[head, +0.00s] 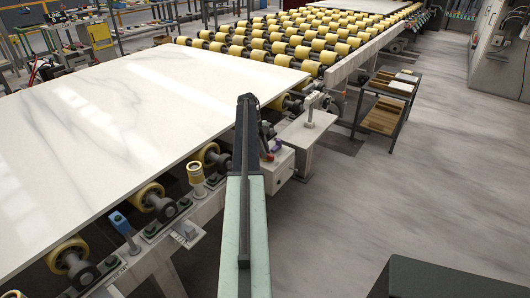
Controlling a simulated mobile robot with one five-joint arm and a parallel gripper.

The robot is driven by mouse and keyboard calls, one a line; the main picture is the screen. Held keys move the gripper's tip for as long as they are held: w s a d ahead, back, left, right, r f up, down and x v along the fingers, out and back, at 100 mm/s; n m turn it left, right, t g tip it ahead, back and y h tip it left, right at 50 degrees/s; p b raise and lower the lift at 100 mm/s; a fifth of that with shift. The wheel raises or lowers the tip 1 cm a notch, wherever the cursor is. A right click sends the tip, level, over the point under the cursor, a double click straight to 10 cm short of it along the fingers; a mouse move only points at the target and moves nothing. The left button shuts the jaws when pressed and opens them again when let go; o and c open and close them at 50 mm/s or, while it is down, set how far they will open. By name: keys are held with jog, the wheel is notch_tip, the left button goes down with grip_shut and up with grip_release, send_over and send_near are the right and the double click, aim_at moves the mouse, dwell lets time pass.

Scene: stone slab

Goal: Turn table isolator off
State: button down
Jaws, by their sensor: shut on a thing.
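The table isolator looks to be the pale grey box (279,170) on the table's side, just right of my arm. A small red part and a small blue part show at its upper front. My gripper (266,143) is the dark shape at the far end of my arm, against the top of this box. It is shut on what seems to be the isolator's handle, which is mostly hidden behind the jaws. I cannot tell which way the handle points.
A white marble slab (110,120) lies on the roller table at left. A grey post (309,110) on a bracket stands right of the box. Open floor (400,200) lies to the right.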

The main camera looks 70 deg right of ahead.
dwell(0.3)
jog(key=c, duration=1.4)
grip_release()
